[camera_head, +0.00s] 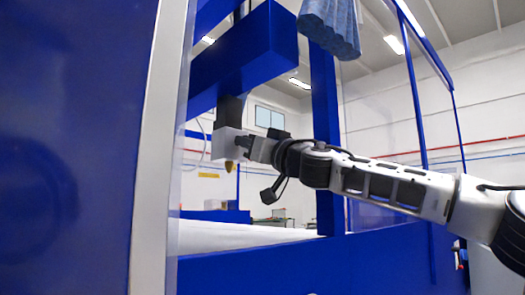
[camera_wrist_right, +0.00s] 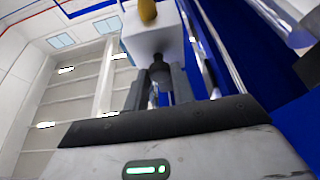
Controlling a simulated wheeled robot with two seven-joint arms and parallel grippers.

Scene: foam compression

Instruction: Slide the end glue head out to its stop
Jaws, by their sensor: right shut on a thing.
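The glue head is a white block (camera_head: 226,145) with a brass-coloured nozzle (camera_head: 230,166) under it. It hangs below a dark mount (camera_head: 231,110) under the blue beam (camera_head: 250,50). In the head view my right gripper (camera_head: 243,143) reaches it from the right, its fingertips at the block's right side. In the right wrist view the white block (camera_wrist_right: 155,32) and its nozzle (camera_wrist_right: 147,12) lie beyond my fingers, which are closed around a dark knob (camera_wrist_right: 159,68) on the block's near face. My left gripper is in neither view.
A blue panel (camera_head: 70,140) with a pale edge post fills the left. A blue upright (camera_head: 325,120) and clear panels stand behind my right arm. A white surface (camera_head: 240,236) lies below the head, with open space between. A blue-grey ribbed bundle (camera_head: 330,25) hangs at the top.

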